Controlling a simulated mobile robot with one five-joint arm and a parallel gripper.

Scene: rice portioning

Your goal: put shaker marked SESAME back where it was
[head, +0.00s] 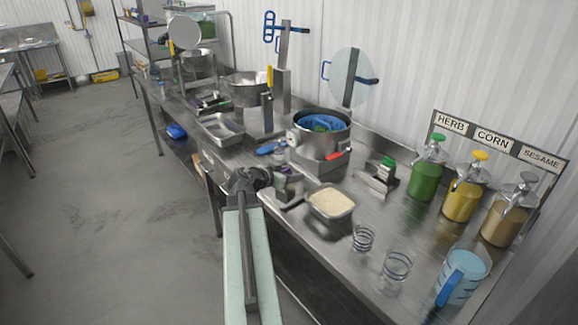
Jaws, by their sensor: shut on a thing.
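My gripper (287,190) is over the bench's front edge, left of the rice tray. It is shut on a small dark object (283,170) with a purplish part. The object is mostly hidden by the jaws, and I can read no marking on it. A sign reads HERB, CORN and SESAME (541,158) at the back right. Below it stand a green pump bottle (425,180), a yellow one (462,200) and a tan one (502,222), the tan one nearest the SESAME word. A small metal rack (376,182) holds a green-topped item (388,163).
A metal tray of rice (331,201) sits right of my gripper. Two clear glasses (396,267) and a blue-handled jug (462,277) stand at the front right. A pot (320,138) on a scale-like base stands behind. Bare bench lies between the rack and glasses.

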